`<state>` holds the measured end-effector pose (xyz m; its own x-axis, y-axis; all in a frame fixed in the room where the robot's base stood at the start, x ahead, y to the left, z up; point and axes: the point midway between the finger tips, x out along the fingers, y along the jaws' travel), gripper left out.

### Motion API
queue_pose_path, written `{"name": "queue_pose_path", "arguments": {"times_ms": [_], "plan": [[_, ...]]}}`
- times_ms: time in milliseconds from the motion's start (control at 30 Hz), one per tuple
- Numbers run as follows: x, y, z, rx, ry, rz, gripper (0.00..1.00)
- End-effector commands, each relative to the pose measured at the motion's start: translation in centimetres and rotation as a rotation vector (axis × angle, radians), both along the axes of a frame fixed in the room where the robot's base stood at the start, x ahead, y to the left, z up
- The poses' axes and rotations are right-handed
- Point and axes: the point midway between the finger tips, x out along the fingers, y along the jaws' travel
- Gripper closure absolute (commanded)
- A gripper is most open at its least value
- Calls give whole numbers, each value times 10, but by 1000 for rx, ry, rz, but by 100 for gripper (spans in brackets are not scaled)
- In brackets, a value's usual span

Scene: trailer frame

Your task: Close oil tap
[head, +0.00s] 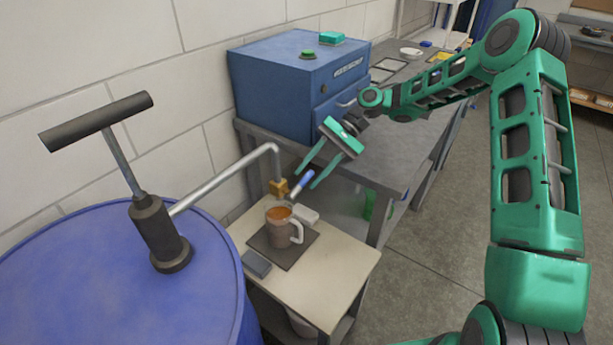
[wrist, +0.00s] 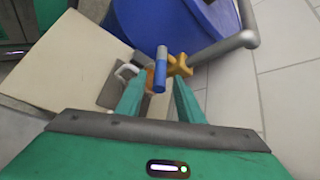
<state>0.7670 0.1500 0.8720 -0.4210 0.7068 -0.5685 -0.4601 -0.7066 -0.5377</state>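The oil tap is a brass fitting (head: 278,187) at the end of a grey pipe (head: 225,178) from the drum pump. Its lever handle (head: 301,184) is blue with a pale section and points out to the right. In the wrist view the blue handle (wrist: 161,70) stands between my fingers, with the brass body (wrist: 180,66) just behind it. My gripper (head: 307,177) is open, its two green fingers on either side of the handle. I cannot tell whether a finger touches it. A mug (head: 281,226) with orange-brown liquid stands under the tap.
The mug sits on a dark mat (head: 258,244) on a small beige table (head: 325,270), with a dark flat item beside it. A blue drum (head: 75,270) with a hand pump (head: 158,230) is at left. A blue cabinet (head: 270,85) stands on a grey bench behind.

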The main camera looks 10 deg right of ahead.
Motion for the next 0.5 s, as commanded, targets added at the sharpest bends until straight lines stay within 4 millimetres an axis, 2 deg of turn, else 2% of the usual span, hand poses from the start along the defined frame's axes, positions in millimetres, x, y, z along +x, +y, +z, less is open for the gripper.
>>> {"name": "queue_pose_path", "arguments": {"times_ms": [300, 500], "plan": [[27, -43, 32, 0, -2, -5, 66], [38, -61, 47, 0, 0, -5, 66]]}}
